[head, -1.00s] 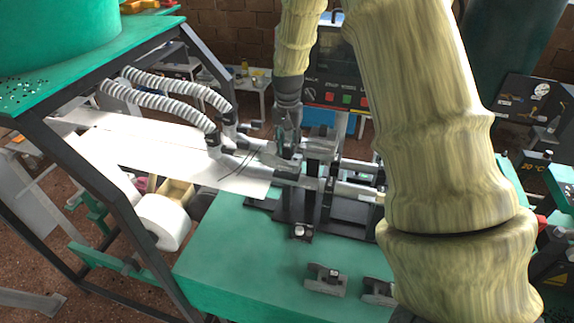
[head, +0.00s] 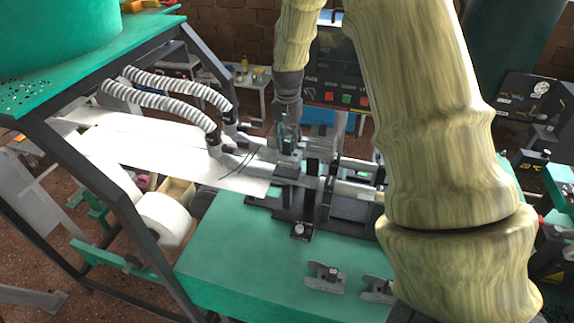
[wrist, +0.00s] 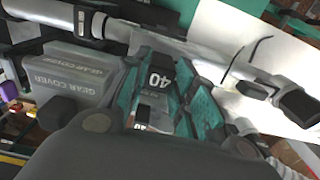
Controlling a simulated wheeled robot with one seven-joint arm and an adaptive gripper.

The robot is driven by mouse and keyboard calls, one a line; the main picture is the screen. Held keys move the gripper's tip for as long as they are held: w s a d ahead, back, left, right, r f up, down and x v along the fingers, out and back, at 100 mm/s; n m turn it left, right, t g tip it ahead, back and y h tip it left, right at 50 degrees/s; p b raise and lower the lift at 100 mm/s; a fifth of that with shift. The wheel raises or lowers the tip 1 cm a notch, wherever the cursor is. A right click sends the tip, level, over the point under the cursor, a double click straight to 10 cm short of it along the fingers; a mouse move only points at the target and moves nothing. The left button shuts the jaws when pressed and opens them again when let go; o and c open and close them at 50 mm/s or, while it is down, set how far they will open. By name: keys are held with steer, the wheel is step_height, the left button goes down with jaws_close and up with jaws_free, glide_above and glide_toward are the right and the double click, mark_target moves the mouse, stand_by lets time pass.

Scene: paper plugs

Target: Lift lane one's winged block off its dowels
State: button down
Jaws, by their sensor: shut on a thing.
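My gripper (head: 287,146) is over the left end of the forming machine in the head view. In the wrist view its teal-padded fingers (wrist: 165,92) are closed on both sides of a grey block (wrist: 158,92) with a black label reading 40. I take this to be the winged block. Its wings and dowels are hidden by the fingers or too small to tell. I cannot tell how far it stands off its seat.
Grey gear covers (wrist: 68,75) stand close beside the gripper in the wrist view. Pale tubes (wrist: 185,45) run past it. A white paper sheet (head: 150,150) lies left of the machine, under ribbed hoses (head: 170,112). The green bench top (head: 235,255) has free room in front.

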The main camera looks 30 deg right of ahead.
steer(key=shift+r, duration=0.1)
steer(key=shift+r+p, duration=1.25)
steer(key=shift+r, duration=0.2)
